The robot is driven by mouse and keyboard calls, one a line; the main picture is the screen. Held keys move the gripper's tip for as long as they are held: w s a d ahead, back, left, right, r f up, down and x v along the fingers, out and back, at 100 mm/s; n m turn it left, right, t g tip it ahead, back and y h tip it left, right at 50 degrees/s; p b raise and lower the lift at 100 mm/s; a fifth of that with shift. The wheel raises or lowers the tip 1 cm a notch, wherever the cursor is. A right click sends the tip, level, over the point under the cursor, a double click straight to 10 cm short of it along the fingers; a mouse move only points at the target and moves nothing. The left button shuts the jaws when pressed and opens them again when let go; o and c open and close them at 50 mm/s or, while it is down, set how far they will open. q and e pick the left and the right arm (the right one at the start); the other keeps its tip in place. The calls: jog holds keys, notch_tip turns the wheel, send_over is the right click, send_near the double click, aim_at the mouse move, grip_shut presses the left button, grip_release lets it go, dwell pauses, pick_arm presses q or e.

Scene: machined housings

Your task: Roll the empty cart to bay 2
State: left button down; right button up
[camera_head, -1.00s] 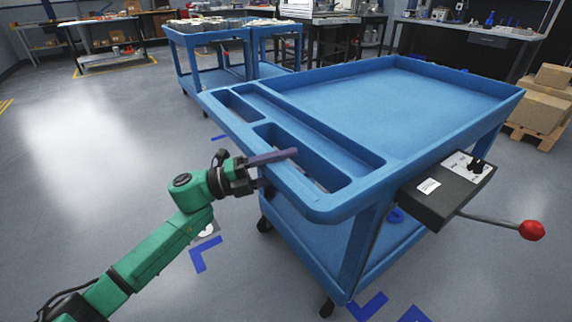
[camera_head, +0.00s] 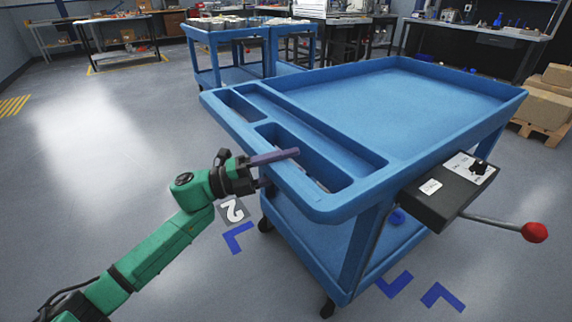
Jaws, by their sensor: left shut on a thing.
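The empty blue cart (camera_head: 400,100) stands at centre right, its top tray bare. Its near left end has a rim with shallow compartments. My left gripper (camera_head: 272,170), on a green arm from the left, is shut on the cart's rim, one finger above it and one below. A floor plate with the number 2 (camera_head: 233,211) lies left of the cart, beside my arm. Blue corner marks (camera_head: 238,238) lie on the floor by it, with more blue marks (camera_head: 394,285) at the cart's near side. My right gripper is out of view.
A black box with a lever and red knob (camera_head: 534,232) sticks out from the cart's right side. Loaded blue carts (camera_head: 228,50) stand behind. Cartons on a pallet (camera_head: 545,105) are at the right. The floor at left is clear.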

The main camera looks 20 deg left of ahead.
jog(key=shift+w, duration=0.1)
pick_arm(q)
jog(key=shift+c, duration=1)
grip_release()
jog(key=shift+s+a+f, duration=0.1)
jog(key=shift+a+f, duration=0.05)
jog(key=shift+a, duration=0.1)
jog(key=v, duration=1.4)
jog(key=shift+b, duration=0.35)
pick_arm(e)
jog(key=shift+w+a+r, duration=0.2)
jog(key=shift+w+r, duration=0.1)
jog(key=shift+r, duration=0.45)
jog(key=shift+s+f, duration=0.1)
